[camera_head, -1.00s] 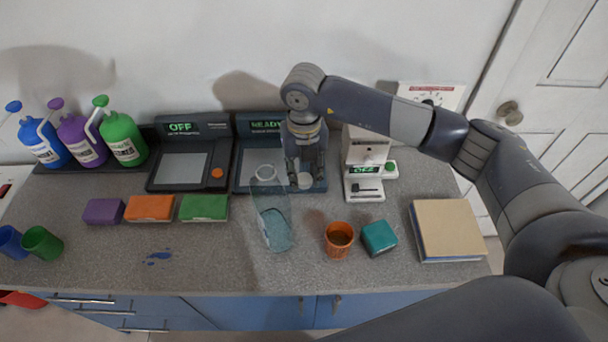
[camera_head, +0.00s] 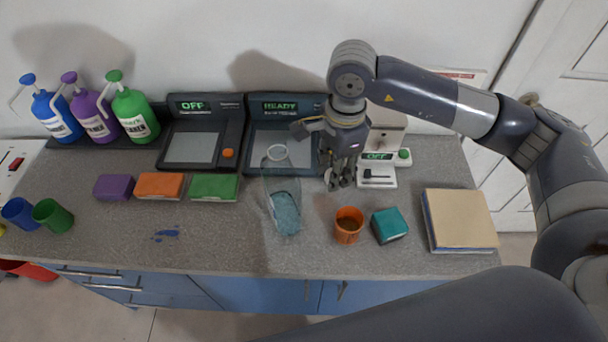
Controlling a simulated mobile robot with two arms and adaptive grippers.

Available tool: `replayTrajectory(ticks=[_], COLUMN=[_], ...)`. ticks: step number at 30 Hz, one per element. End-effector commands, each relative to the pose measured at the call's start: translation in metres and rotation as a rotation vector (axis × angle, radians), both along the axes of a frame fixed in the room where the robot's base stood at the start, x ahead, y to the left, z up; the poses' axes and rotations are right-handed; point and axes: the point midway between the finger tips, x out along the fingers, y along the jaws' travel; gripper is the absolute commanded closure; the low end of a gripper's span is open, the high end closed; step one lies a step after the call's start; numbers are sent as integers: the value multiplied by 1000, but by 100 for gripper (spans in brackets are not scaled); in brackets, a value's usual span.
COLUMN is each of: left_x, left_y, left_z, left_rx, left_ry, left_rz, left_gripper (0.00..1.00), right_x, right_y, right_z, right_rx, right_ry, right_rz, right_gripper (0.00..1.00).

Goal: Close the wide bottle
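The wide bottle (camera_head: 284,205) is clear, stands upright on the grey counter, and holds bluish contents at its bottom. Its pale ring-shaped mouth (camera_head: 277,152) looks open, with no lid on it. My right gripper (camera_head: 338,180) points down just right of the bottle, apart from it. A small round whitish disc (camera_head: 329,177), which looks like a lid, is at its fingertips and appears held; the fingers partly hide it. My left gripper is not in view.
An orange cup (camera_head: 348,228) and a teal box (camera_head: 389,226) stand in front right of the bottle. A READY device (camera_head: 258,150) and a white OFF device (camera_head: 377,178) stand behind. Coloured boxes (camera_head: 214,187) lie left. The counter front of the bottle is clear.

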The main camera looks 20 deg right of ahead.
Motion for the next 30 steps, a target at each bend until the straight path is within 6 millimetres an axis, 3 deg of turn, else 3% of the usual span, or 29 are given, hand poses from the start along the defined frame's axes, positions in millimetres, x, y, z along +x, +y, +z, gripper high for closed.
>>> replayTrajectory(ticks=[15, 22, 30], left_x=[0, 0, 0], left_y=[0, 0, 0], left_z=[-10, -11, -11], left_rx=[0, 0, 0], left_ry=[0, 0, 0], left_rz=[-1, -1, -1], left_gripper=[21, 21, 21], right_x=[-55, -68, -70], right_y=[-18, -22, -22], right_z=[16, 19, 20], right_rx=[-16, -19, -21], right_ry=[-19, -17, -16], right_rz=[1148, 1403, 1443], right_gripper=[77, 77, 77])
